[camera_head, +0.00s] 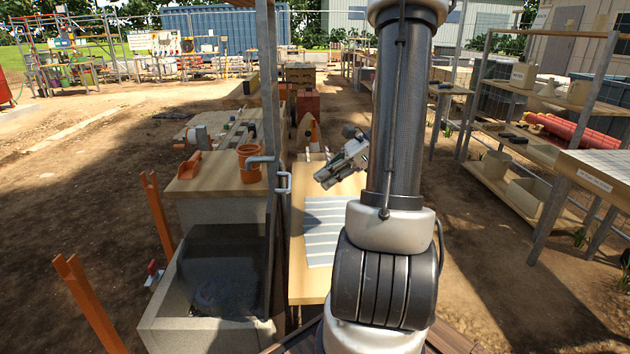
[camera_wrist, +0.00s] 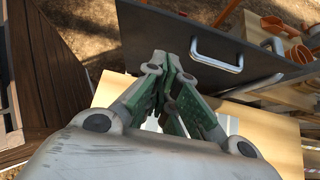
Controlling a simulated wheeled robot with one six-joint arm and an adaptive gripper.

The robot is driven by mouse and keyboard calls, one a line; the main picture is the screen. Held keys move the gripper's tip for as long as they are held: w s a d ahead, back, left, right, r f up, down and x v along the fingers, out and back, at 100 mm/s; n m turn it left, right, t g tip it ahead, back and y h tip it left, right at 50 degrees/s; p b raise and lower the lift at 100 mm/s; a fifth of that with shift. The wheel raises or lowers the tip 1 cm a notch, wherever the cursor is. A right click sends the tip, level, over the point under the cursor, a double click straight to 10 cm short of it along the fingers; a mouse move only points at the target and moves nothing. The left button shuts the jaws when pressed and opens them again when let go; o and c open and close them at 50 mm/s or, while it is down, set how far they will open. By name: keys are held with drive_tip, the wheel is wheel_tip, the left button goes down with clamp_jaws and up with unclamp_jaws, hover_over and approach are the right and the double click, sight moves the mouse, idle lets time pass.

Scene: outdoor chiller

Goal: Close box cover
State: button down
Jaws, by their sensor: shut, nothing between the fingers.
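The grey box (camera_head: 160,312) stands at the lower left in the head view, its top open and its inside dark. Its dark cover (camera_wrist: 165,35) stands upright and shows as a broad panel in the wrist view; in the head view it is nearly edge-on. A metal handle (camera_wrist: 217,64) is on the face towards me; it also shows in the head view (camera_head: 287,183). My gripper (camera_head: 322,180) is shut and empty, right of the cover. Its fingertips (camera_wrist: 168,58) appear close to the handle; contact cannot be told.
A wooden table (camera_head: 300,285) with a striped sheet (camera_head: 325,235) lies below my arm. A wooden top (camera_head: 213,178) behind the box bears an orange pot (camera_head: 250,165). A metal post (camera_head: 268,85) rises beside the cover. Orange posts (camera_head: 85,300) stand left of the box.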

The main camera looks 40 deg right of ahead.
drive_tip(key=w+a+f, duration=0.4)
drive_tip(key=w+a, duration=0.1)
drive_tip(key=a, duration=0.3)
drive_tip(key=shift+w+a+f, duration=0.15)
drive_tip(key=shift+w+f, duration=0.15)
drive_tip(key=shift+a, duration=0.1)
